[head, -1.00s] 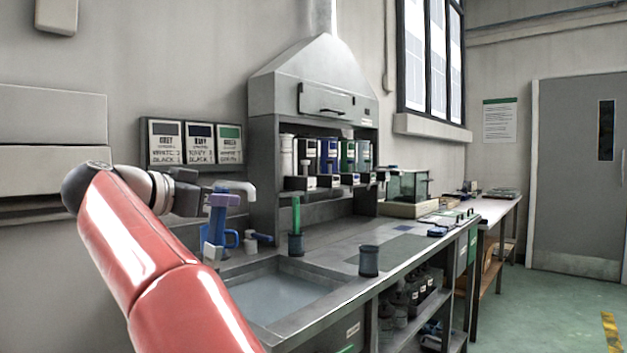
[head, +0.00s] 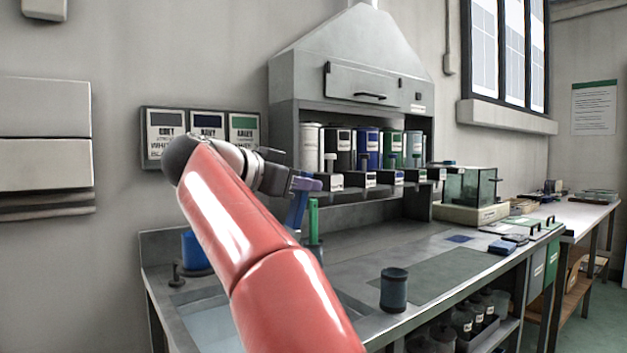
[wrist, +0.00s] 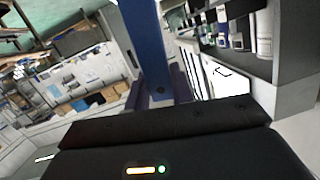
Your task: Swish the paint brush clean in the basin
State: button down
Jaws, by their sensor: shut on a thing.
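My gripper (head: 306,184) is shut on the blue handle of the paint brush (head: 296,210), which hangs down at a slight tilt. In the wrist view the flat blue handle (wrist: 143,35) runs between the two fingers (wrist: 160,92). The brush's lower end and bristles are hidden behind my red arm. The basin (head: 205,322) is sunk in the bench at the lower left, with pale water in it. My arm covers its right part. The gripper is above and to the right of the visible part of the basin.
A green handle (head: 313,216) stands in a dark cup close behind the brush. A blue mug (head: 194,251) is behind the basin by a small tap. Another dark cup (head: 394,290) stands on the bench front. Paint tins (head: 368,149) line the hood shelf. The bench middle is clear.

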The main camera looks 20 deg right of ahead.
aim_at(295, 213)
notch_tip(295, 213, down, 6)
jog(key=shift+a+r, duration=0.1)
jog(key=shift+r, duration=0.05)
notch_tip(295, 213, down, 19)
jog(key=b, duration=0.7)
jog(key=shift+r, duration=0.15)
dwell(0.6)
dwell(0.5)
